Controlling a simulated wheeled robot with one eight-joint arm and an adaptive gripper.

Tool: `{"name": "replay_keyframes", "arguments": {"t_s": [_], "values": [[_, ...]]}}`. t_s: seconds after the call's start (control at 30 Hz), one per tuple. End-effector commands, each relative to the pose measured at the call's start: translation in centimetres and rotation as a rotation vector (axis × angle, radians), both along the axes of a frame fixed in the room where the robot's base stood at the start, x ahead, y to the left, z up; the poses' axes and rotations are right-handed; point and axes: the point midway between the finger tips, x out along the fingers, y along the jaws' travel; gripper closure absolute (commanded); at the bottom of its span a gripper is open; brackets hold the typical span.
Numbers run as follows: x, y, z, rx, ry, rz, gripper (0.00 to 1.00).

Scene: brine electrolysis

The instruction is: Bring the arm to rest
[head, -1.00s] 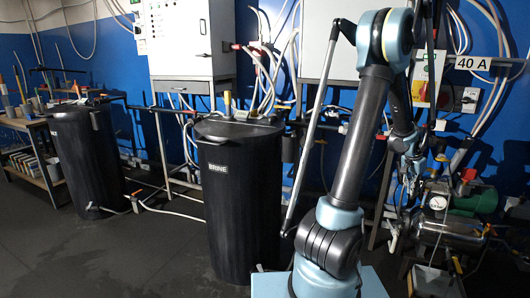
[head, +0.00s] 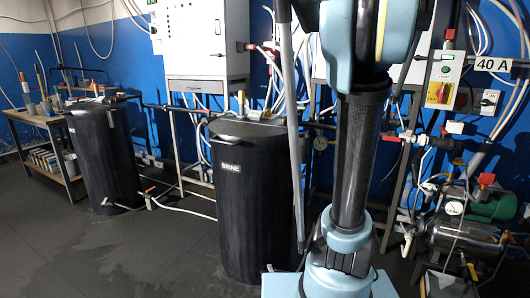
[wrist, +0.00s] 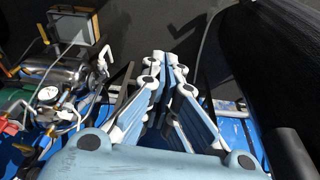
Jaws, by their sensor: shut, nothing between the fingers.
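My gripper (wrist: 166,62) shows in the wrist view, its pale blue and white fingers together at the tips with nothing between them. It hangs in the air above the dark floor, pointing away from the camera. In the head view my arm stands upright in front of the right part of the scene. My gripper is not visible there.
The black BRINE tank (head: 252,205) stands left of my arm, a second black tank (head: 103,155) farther left. A pump with a green motor (head: 492,208) and a steel vessel (head: 462,240) stand at right. A control box (head: 442,80) hangs above. Floor at front left is clear.

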Motion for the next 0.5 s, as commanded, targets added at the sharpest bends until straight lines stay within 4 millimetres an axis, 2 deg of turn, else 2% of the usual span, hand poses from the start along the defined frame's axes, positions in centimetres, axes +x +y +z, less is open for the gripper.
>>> {"name": "replay_keyframes", "arguments": {"t_s": [0.03, 0.2, 0.5], "values": [[-0.9, 1.5, 0.0, 0.002, 0.001, 0.036, 1.0], [-3.7, 5.6, -0.4, 0.007, 0.007, 0.147, 1.0], [-9.2, 11.4, -2.2, 0.015, 0.016, 0.342, 1.0]]}}
